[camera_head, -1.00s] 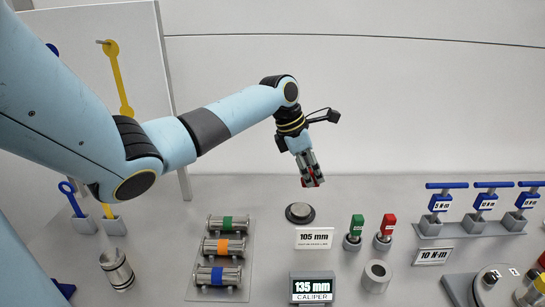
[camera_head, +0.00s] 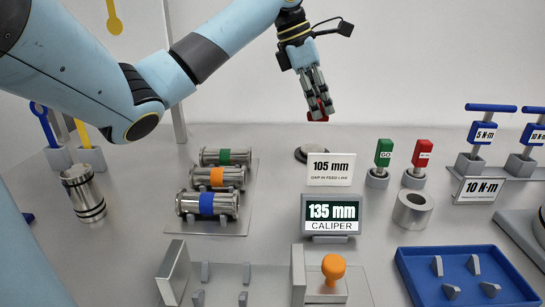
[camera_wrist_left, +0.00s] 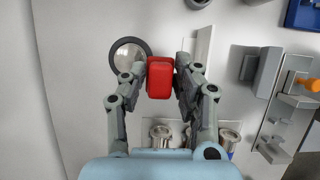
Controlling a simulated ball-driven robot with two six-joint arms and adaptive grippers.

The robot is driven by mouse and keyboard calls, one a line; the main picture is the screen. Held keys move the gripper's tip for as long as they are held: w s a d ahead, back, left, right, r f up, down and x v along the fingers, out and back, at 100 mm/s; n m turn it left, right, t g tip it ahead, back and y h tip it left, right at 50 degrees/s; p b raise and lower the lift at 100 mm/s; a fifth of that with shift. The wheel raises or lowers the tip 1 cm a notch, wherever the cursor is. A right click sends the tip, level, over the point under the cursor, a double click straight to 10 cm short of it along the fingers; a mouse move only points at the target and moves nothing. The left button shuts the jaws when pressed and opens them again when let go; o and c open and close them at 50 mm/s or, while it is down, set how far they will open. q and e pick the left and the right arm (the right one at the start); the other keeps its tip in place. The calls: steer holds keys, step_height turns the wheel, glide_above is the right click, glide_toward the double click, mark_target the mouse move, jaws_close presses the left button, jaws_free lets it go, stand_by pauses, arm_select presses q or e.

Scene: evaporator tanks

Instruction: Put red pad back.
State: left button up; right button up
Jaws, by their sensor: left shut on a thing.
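My left gripper (camera_head: 316,104) is shut on the red pad (camera_head: 319,113) and holds it in the air above the back of the table. In the left wrist view the red pad (camera_wrist_left: 160,77) sits between the two fingers of my left gripper (camera_wrist_left: 160,80). A round dark-rimmed disc (camera_head: 301,154) with a pale top lies on the table below, partly hidden by the 105 mm sign. It also shows in the left wrist view (camera_wrist_left: 128,52), just left of the pad. My right gripper is not in view.
The 105 mm sign (camera_head: 331,168) and the caliper display (camera_head: 332,213) stand in front of the disc. Green (camera_head: 383,152) and red (camera_head: 422,153) gauges stand to the right. A rack of metal cylinders (camera_head: 237,215) lies left. A blue tray (camera_head: 410,264) is front right.

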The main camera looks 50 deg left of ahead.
arm_select(q)
steer(key=s+a+f, duration=0.1)
steer(key=a+f, duration=0.1)
steer(key=a, duration=0.1)
steer(key=s+a+f, duration=0.1)
steer(key=a+f, duration=0.1)
steer(key=a, duration=0.2)
steer(key=s+a+f+b, duration=0.1)
steer(key=a+f, duration=0.2)
steer(key=a, duration=0.1)
steer(key=shift+s+f, duration=0.1)
steer(key=shift+s, duration=0.15)
step_height(320, 180, down, 4)
steer(key=shift+a+f+b, duration=0.1)
steer(key=shift+b, duration=0.35)
steer(key=o, duration=1)
steer(key=p+v, duration=0.2)
steer(key=v, duration=1)
steer(key=shift+s+p, duration=0.1)
steer(key=shift+p, duration=0.3)
